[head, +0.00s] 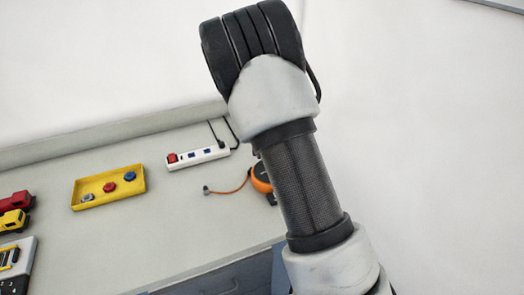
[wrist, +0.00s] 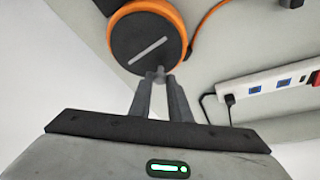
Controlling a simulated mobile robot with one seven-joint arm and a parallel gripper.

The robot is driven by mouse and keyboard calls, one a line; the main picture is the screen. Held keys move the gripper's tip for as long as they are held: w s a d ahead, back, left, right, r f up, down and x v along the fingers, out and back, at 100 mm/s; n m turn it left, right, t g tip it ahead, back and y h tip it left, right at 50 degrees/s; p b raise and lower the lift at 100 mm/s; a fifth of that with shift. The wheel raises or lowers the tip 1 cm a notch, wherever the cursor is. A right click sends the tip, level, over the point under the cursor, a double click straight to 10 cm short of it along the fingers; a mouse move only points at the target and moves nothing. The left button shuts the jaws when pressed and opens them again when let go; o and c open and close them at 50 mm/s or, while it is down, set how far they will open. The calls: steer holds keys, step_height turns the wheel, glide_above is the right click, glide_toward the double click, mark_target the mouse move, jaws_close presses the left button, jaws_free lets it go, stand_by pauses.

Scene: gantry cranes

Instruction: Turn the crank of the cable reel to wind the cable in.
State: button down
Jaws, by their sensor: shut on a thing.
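The cable reel is a round black disc with an orange rim (wrist: 147,20) at the top of the wrist view, with a pale grey bar across its face. In the head view the orange reel (head: 261,178) is partly hidden behind my arm. My gripper (wrist: 160,80) is at the reel's lower edge, its fingers shut on the small grey crank knob (wrist: 160,71). The orange cable (head: 232,190) runs out left from the reel to a dark end piece on the table in the head view. The cable (wrist: 208,14) also shows in the wrist view. My gripper is hidden in the head view.
A white power strip (head: 198,157) with a red switch lies behind the cable; its dark cord curves near the reel. A yellow tray (head: 109,171) with several small coloured pieces lies further left. Red and yellow toy trucks (head: 14,220) stand at the left edge. The table front is clear.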

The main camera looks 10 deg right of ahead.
steer(key=m, duration=0.2)
steer(key=h+p, duration=0.1)
steer(key=shift+w+d+m+g, duration=0.25)
steer(key=shift+d+m+g, duration=0.05)
steer(key=shift+d+m, duration=0.1)
steer(key=m, duration=0.1)
steer(key=d+m+g+h, duration=0.1)
steer(key=m, duration=0.1)
steer(key=shift+m, duration=0.3)
steer(key=m, duration=0.1)
steer(key=d+m+g, duration=0.1)
steer(key=m, duration=0.1)
steer(key=m+g, duration=0.1)
steer(key=m, duration=0.1)
steer(key=shift+s+d+h, duration=0.15)
steer(key=shift+d+h, duration=0.1)
steer(key=shift+h, duration=0.05)
steer(key=shift+m, duration=0.3)
steer(key=c, duration=1.7)
jaws_free()
steer(key=shift+o, duration=0.2)
steer(key=w+v, duration=0.1)
steer(key=v, duration=1.6)
steer(key=shift+s, duration=0.4)
